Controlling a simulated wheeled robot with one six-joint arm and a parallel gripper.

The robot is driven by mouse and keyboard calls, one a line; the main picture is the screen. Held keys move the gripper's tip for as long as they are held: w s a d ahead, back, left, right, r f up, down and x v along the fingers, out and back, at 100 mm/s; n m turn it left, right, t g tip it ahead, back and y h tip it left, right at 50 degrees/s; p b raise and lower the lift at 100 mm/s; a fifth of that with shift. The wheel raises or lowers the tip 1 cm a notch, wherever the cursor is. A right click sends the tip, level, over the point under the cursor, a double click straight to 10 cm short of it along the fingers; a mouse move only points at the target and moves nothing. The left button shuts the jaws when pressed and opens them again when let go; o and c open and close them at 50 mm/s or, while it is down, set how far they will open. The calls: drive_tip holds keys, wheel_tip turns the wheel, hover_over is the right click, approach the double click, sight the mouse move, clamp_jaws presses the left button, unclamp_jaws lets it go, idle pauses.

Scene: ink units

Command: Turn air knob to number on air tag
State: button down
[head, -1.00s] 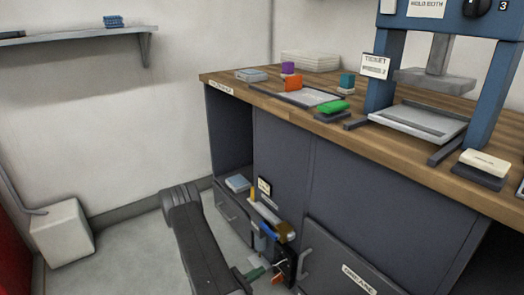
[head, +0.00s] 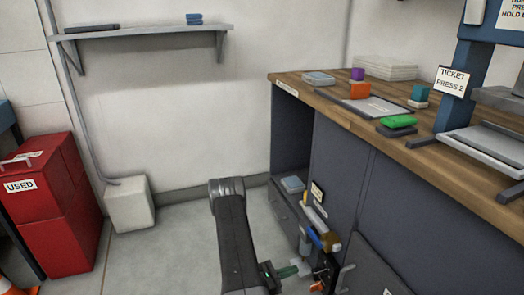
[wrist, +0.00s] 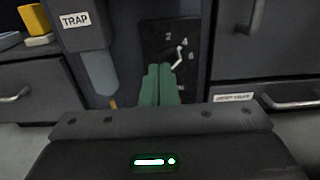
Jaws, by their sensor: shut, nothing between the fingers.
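The air knob (wrist: 178,58) is a pale lever on a black dial plate (wrist: 160,42) in the wrist view. It points up and slightly right, towards a digit that looks like 4; I cannot read its exact setting. My gripper (wrist: 160,68) has green fingers, shut and empty. Their tips are just left of and below the knob, and I cannot tell if they touch it. In the head view my gripper (head: 290,271) is low by the cabinet front, left of the dark plate (head: 322,268). A small pale tag (head: 317,191) is above; its writing is unreadable.
A unit labelled TRAP (wrist: 75,25) with a blue-grey bowl (wrist: 97,72) is left of the plate. Drawer handles (wrist: 288,98) stick out at right. The wooden bench (head: 290,80) overhangs above. Red USED bins (head: 55,210) stand far left; floor between is clear.

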drive_tip(key=x, duration=0.7)
drive_tip(key=shift+b, duration=0.3)
drive_tip(key=shift+s+f+b, duration=0.3)
drive_tip(key=shift+f+b, duration=0.2)
drive_tip(key=shift+f, duration=0.1)
idle(0.6)
drive_tip(key=shift+s+d+b, duration=0.2)
drive_tip(key=shift+s+b, duration=0.05)
drive_tip(key=shift+b, duration=0.1)
idle(0.4)
drive_tip(key=shift+s+d, duration=0.15)
drive_tip(key=shift+s, duration=0.4)
idle(0.3)
drive_tip(key=v, duration=0.6)
drive_tip(key=shift+s+r, duration=0.2)
drive_tip(key=shift+r, duration=0.2)
